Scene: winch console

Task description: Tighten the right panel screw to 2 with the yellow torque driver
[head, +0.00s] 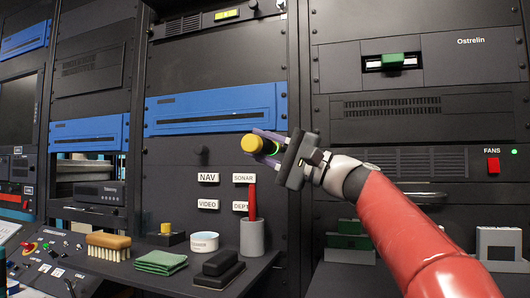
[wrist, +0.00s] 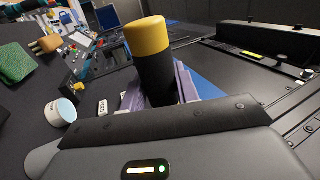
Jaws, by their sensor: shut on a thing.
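My gripper (head: 268,144) is raised in front of the black rack, just below the right end of a blue panel (head: 215,108). It is shut on the yellow torque driver (head: 252,143), whose yellow cap points left in the head view. In the wrist view the driver (wrist: 152,60) shows a yellow cap and a black body between the purple fingers; its tip is hidden. A dark round knob (head: 202,151) stands out from the rack left of the gripper. I cannot make out which screw is the right panel screw, or any torque reading.
A shelf below holds a brush (head: 108,246), a green cloth (head: 160,262), a white round tin (head: 204,242), a black block (head: 219,269) and a grey cup (head: 252,238) with a red-handled tool. NAV, SONAR and VIDEO labels are on the rack. A red switch (head: 493,166) is at right.

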